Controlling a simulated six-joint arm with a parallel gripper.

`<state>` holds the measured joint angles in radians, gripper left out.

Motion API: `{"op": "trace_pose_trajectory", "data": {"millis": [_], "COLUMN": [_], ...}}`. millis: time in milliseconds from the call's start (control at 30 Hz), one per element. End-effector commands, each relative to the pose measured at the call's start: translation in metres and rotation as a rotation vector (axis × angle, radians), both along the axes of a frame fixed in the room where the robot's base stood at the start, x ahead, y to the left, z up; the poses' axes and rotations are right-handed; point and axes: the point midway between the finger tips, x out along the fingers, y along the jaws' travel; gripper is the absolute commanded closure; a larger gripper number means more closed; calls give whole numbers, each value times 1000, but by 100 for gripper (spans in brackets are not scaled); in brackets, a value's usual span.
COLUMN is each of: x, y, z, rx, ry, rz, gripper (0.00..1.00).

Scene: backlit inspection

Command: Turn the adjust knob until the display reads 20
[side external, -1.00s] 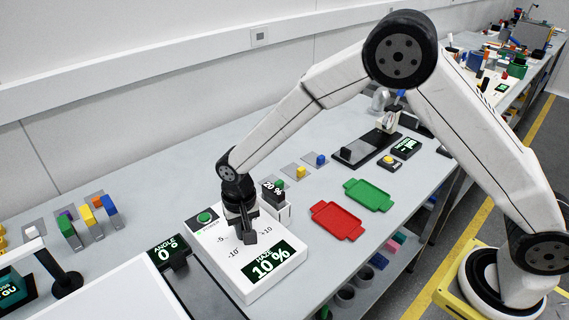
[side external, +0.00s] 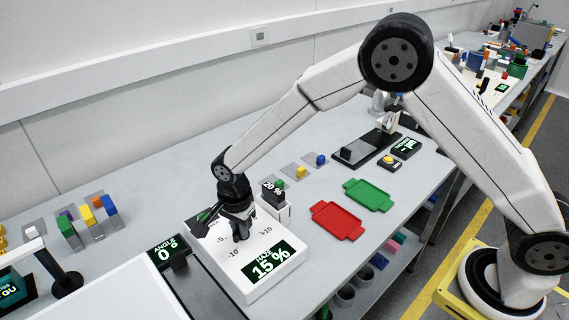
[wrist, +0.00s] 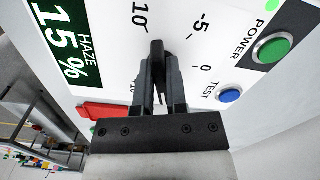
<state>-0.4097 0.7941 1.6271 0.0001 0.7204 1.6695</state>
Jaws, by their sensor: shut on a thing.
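The white haze meter (side external: 222,258) stands on the bench, and its display (side external: 270,262) reads HAZE 15 %. The display also shows in the wrist view (wrist: 62,42), turned on its side. My gripper (side external: 240,232) is over the panel's dial area, pointing down. In the wrist view my gripper (wrist: 158,85) is shut on the dark adjust knob (wrist: 157,50), between the printed marks -5, 0 and 10. The fingers hide most of the knob and some of the scale.
A green POWER button (wrist: 271,48) and a blue TEST button (wrist: 230,95) sit beside the dial. A small block with a 20 % label (side external: 272,191) stands behind the meter. A red tray (side external: 337,221) and a green tray (side external: 369,195) lie to the right.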

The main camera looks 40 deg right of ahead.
Motion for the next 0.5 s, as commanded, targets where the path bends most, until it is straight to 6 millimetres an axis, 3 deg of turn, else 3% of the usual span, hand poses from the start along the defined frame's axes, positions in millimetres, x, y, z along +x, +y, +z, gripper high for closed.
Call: {"op": "trace_pose_trajectory", "data": {"millis": [500], "x": [5], "y": [0], "z": [1], "rx": [0], "ry": [-1], "rz": [-491], "gripper": [100]}}
